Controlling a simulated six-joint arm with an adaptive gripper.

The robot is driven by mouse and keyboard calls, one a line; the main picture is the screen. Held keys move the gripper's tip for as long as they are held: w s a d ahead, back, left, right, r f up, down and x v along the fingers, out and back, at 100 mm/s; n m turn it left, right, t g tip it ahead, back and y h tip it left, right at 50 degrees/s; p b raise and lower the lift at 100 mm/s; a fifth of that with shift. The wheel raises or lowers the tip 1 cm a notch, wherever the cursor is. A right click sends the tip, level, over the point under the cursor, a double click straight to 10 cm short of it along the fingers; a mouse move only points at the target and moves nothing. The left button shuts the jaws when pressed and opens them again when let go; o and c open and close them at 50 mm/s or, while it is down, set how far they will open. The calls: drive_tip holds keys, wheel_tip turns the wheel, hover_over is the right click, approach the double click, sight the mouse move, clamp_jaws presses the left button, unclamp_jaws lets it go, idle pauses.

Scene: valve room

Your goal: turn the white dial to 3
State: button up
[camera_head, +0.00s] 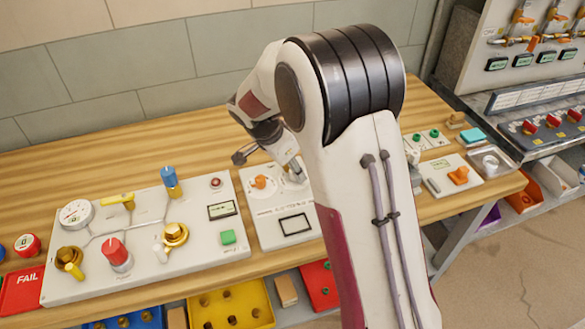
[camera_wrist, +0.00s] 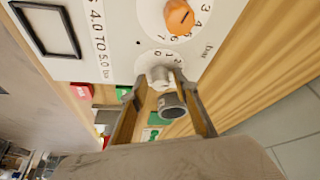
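The white dial (camera_wrist: 160,76) is on a white panel (camera_wrist: 115,30), with the digits 0, 1 and 2 printed beside it in the wrist view. Where its pointer stands I cannot tell. My gripper (camera_wrist: 158,88) is open, one finger on each side of the dial, with gaps that look clear. A grey cylinder with a dark rim (camera_wrist: 172,106) shows between the fingers, partly over the dial's near side. In the head view my gripper (camera_head: 294,172) is low over the panel's upper right part, and my arm and gripper mostly hide the dial.
An orange dial (camera_wrist: 180,17) with its own printed scale sits beside the white one; it also shows in the head view (camera_head: 260,182). A black-framed display (camera_head: 296,224) is below. A larger panel with knobs (camera_head: 145,245) stands to the left. Bare wooden bench (camera_head: 150,150) lies behind.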

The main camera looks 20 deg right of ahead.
drive_tip(key=shift+r, duration=0.1)
idle(0.3)
drive_tip(key=shift+a+r, duration=0.3)
drive_tip(key=shift+r, duration=0.35)
drive_tip(key=shift+s+a+r, duration=0.35)
drive_tip(key=shift+a+r, duration=0.2)
drive_tip(key=shift+r, duration=0.1)
drive_tip(key=s+a, duration=0.1)
drive_tip(key=a, duration=0.2)
drive_tip(key=s+a, duration=0.2)
drive_tip(key=a, duration=0.2)
drive_tip(key=s+a, duration=0.1)
drive_tip(key=a, duration=0.2)
drive_tip(key=shift+s+a, duration=0.15)
drive_tip(key=shift+a, duration=0.1)
drive_tip(key=shift+r, duration=0.1)
